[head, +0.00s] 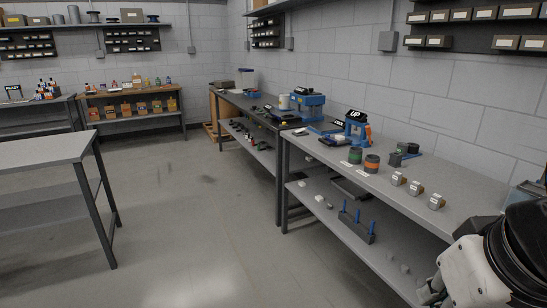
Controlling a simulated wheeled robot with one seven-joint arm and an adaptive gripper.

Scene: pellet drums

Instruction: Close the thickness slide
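I cannot pick out the thickness slide for certain in the head view. On the near right bench (468,192) a small dark device with a blue part (404,151) stands toward the wall. A blue press-like device (356,127) with a sign reading "UP" stands to its left. Whether anything on them is open or shut is too small to tell. White and black parts of my own arm fill the bottom right corner, in front of the bench. My gripper cannot be made out there.
Two round containers, one green-banded (355,155) and one orange-banded (372,163), and several small labelled blocks (416,188) stand on the near bench. A blue-pegged rack (357,226) sits on its lower shelf. A grey table (45,150) stands left; the floor between is clear.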

